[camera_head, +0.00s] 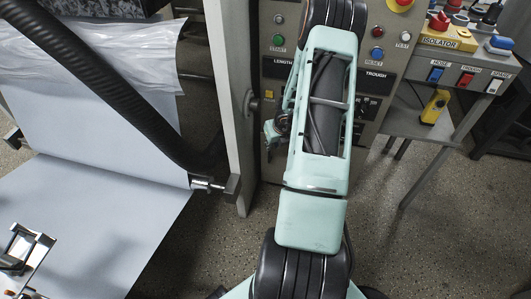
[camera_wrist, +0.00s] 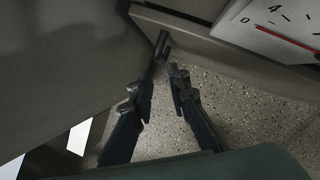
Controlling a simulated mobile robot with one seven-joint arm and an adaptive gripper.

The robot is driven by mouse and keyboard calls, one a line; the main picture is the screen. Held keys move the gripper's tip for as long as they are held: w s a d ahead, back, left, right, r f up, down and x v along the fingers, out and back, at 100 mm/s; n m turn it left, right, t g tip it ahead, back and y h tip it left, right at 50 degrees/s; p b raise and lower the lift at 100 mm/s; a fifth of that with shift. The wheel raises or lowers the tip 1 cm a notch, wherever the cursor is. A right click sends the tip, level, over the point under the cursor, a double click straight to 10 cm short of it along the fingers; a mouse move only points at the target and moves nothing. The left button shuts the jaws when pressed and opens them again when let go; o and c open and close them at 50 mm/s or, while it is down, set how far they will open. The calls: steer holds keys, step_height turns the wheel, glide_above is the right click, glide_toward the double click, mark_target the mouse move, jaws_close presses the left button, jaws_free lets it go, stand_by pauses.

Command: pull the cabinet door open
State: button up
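A tall grey panel (camera_head: 228,110), apparently the cabinet door, stands at the left edge of the control cabinet (camera_head: 368,128) in the head view. A small dark handle (camera_head: 250,103) sticks out from its edge. My gripper (camera_head: 271,132) is just right of and below this handle, partly hidden by my arm. In the wrist view my gripper (camera_wrist: 164,80) has its two dark fingers apart with a narrow gap. A short dark piece (camera_wrist: 162,46), probably the handle, lies just beyond the fingertips; contact cannot be told. A large grey surface (camera_wrist: 65,70) fills the left side.
A white gauge face (camera_wrist: 275,25) is at upper right in the wrist view. A paper sheet (camera_head: 95,225) and a black hose (camera_head: 100,80) are at left. A side table (camera_head: 430,124) with switches stands at right. Speckled floor (camera_head: 440,235) is clear in front.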

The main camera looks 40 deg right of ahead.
steer(key=b, duration=0.2)
glide_toward(269, 161)
steer(key=w+f, duration=0.1)
steer(key=w+d+f, duration=0.1)
steer(key=f, duration=0.1)
steer(key=w+f, duration=0.1)
steer(key=w, duration=0.1)
steer(key=shift+w+d+f, duration=0.1)
steer(key=shift+d+f, duration=0.1)
steer(key=shift+d, duration=0.05)
jaws_close()
